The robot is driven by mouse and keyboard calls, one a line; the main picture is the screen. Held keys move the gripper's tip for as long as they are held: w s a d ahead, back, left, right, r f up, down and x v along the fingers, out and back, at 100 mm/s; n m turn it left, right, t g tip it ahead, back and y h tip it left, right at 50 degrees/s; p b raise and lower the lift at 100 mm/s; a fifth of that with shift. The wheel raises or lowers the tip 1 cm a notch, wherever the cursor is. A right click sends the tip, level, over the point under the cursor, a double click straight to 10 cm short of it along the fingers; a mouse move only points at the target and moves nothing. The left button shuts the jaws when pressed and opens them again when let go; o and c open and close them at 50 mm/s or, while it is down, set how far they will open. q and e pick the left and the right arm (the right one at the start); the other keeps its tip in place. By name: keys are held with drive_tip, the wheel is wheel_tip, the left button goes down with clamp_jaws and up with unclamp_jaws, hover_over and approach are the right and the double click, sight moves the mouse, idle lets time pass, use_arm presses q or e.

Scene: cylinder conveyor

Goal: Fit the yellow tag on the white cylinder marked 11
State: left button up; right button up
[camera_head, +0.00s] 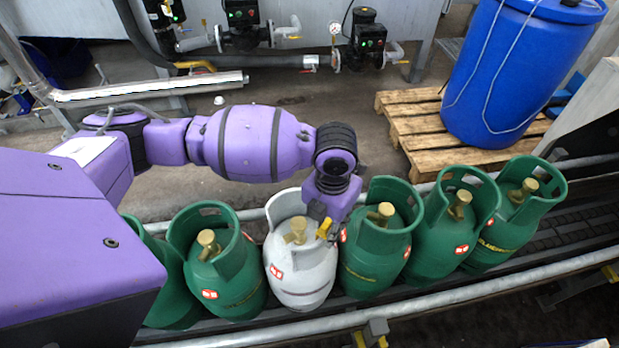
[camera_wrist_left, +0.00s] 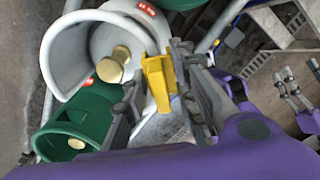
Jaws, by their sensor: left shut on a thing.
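The white cylinder (camera_head: 302,275) stands upright in the row on the conveyor, with a brass valve (camera_head: 296,231) inside its open collar. A small red-and-white label is on its front; I cannot read a number. My left gripper (camera_head: 322,218) is shut on the yellow tag (camera_head: 324,229), just right of the valve at the collar's right side. In the left wrist view the yellow tag (camera_wrist_left: 158,82) sits between the fingertips, beside the edge of the white collar (camera_wrist_left: 62,45). I cannot tell whether it touches.
Green cylinders stand close on both sides, one (camera_head: 375,255) directly right and one (camera_head: 225,270) left. Conveyor rails (camera_head: 430,297) run in front and behind. A blue barrel (camera_head: 510,75) stands on a wooden pallet (camera_head: 430,140) at the back right.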

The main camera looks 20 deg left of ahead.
use_arm(q)
drive_tip(key=shift+w+f, duration=0.1)
drive_tip(key=shift+f, duration=0.7)
use_arm(e)
drive_tip(key=shift+s+d+f, duration=0.15)
drive_tip(key=shift+s+f, duration=0.25)
drive_tip(key=shift+f, duration=0.05)
use_arm(q)
drive_tip(key=o, duration=1.1)
drive_tip(key=shift+c, duration=0.2)
drive_tip(key=shift+r, duration=0.2)
wheel_tip(320, 180, up, 12)
drive_tip(key=shift+f, duration=0.2)
